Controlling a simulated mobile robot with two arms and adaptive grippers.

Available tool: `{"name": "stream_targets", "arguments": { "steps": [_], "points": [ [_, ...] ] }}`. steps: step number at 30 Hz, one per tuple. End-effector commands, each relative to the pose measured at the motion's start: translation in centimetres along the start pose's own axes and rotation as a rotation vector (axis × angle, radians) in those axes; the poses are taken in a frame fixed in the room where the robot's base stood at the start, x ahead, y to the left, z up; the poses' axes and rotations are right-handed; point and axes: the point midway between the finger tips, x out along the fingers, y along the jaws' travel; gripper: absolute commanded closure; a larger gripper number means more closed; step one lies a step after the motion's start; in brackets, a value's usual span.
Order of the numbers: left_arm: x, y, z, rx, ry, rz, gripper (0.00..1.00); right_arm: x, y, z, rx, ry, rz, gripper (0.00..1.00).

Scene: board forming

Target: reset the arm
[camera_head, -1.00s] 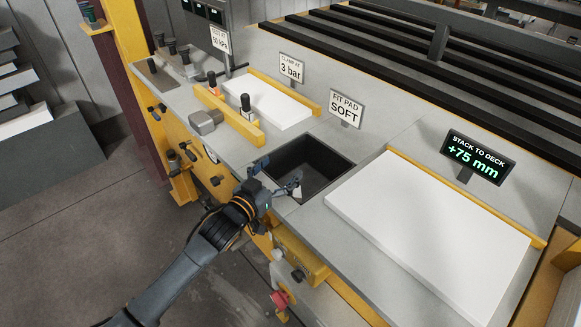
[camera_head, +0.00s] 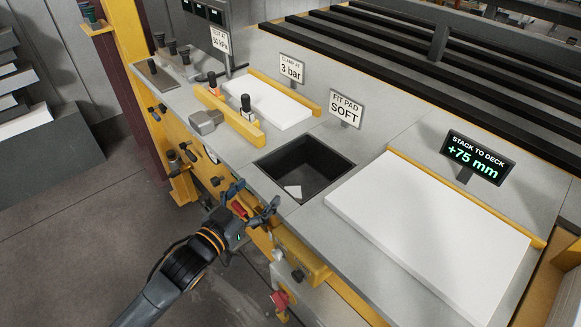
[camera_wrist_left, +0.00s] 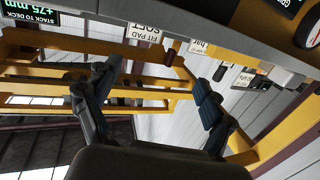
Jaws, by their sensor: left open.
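My left gripper (camera_head: 254,201) is open and empty in the head view, beside the front edge of the grey machine deck, left of and below the black bin (camera_head: 318,165). Its two fingers also show spread apart in the left wrist view (camera_wrist_left: 152,95), with nothing between them. My left arm comes in from the bottom left. My right gripper is not in view.
A large white board stack (camera_head: 430,230) sits at the right and a smaller white board (camera_head: 268,103) behind the bin. A red-topped knob (camera_head: 279,299) is on the machine's front. Open floor lies at the left.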

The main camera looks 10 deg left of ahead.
Motion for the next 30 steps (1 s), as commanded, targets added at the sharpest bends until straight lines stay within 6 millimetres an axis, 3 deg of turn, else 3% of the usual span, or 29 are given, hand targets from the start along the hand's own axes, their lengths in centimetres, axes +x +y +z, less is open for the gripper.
{"name": "stream_targets", "arguments": {
  "steps": [8,13,17,21,30],
  "points": [
    [-0.1,0.1,0.2,-0.002,-0.013,-0.006,0.18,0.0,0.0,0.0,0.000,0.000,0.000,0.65],
    [-1.9,0.5,3.1,-0.014,-0.166,-0.074,0.18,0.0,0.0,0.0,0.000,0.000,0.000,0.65],
    [-5.5,1.1,6.9,-0.027,-0.396,-0.150,0.18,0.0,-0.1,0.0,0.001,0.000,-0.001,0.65],
    [-10.6,2.1,10.4,-0.042,-0.655,-0.200,0.18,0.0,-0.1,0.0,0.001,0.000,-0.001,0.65],
    [-19.5,4.5,13.6,-0.078,-1.021,-0.213,0.18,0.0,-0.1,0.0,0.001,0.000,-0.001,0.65]
  ]
}}
